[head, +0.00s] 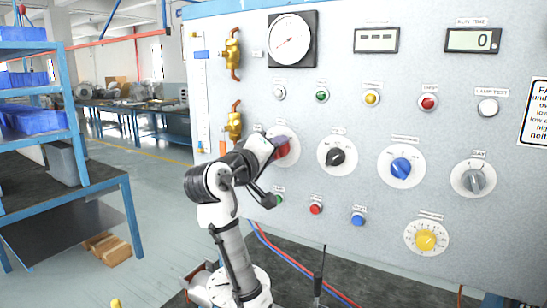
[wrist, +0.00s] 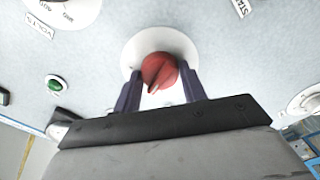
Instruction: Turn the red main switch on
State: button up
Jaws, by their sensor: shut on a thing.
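The red main switch (head: 282,152) is a round knob on a white disc at the left of the panel's row of large knobs. My gripper (head: 278,143) reaches it from the lower left and partly covers it in the head view. In the wrist view the red knob (wrist: 158,69) sits between the two dark fingers of my gripper (wrist: 161,78), which are shut on it. Its raised ridge runs slanted there, from lower left to upper right. Its position labels cannot be read.
A black knob (head: 337,156), a blue knob (head: 401,168) and a grey knob (head: 473,180) are to the right. Brass valves (head: 233,53) are at the upper left. Small push buttons lie above and below. A blue shelf (head: 75,120) stands at far left.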

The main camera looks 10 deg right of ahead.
jog(key=m+b, duration=0.3)
jog(key=m, duration=0.8)
jog(key=shift+f+b, duration=0.1)
jog(key=shift+b, duration=0.25)
jog(key=shift+m, duration=0.3)
jog(key=o, duration=1)
jog(key=shift+c, duration=0.2)
jog(key=shift+s+a, duration=0.1)
jog(key=b+v, duration=0.4)
jog(key=v, duration=0.9)
jog(key=shift+s+a, duration=0.2)
jog(key=shift+a, duration=0.05)
